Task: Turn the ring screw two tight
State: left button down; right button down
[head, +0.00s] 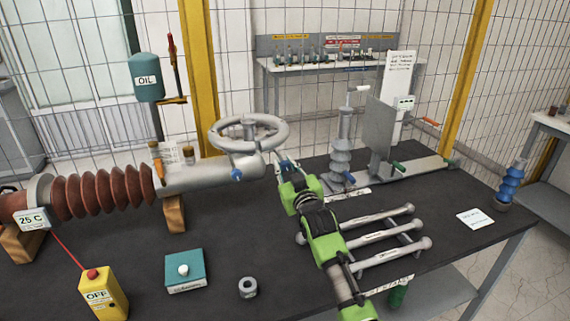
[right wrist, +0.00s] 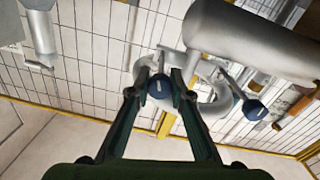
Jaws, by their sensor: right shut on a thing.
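The grey metal end of the bushing (head: 205,176) lies across the table, with brown ribs (head: 105,186) on its left part. A blue-headed screw (head: 237,174) sits at its right end. A second blue-headed screw (right wrist: 160,88) is between the fingertips of my right gripper (right wrist: 160,80), which is shut on it. The first screw also shows to the right in the right wrist view (right wrist: 253,109). In the head view my right gripper (head: 286,169) reaches up to the right of the bushing end, and its fingers partly hide the held screw. My left gripper is out of view.
A grey handwheel ring (head: 249,133) stands just above the bushing end. Metal rods (head: 385,238) lie right of my right arm. A teal box (head: 185,271), a grey nut (head: 248,288) and a yellow OFF box (head: 103,293) are in front. Dark table between them is clear.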

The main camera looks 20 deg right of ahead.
jog(key=shift+f+m+p, duration=0.2)
jog(key=shift+m+p, duration=0.1)
jog(key=shift+m, duration=0.7)
jog(key=shift+f, duration=0.1)
jog(key=c, duration=1.8)
grip_release()
jog(key=shift+s+r, duration=0.1)
jog(key=shift+r, duration=0.1)
jog(key=s, duration=1.2)
jog(key=shift+f, duration=0.15)
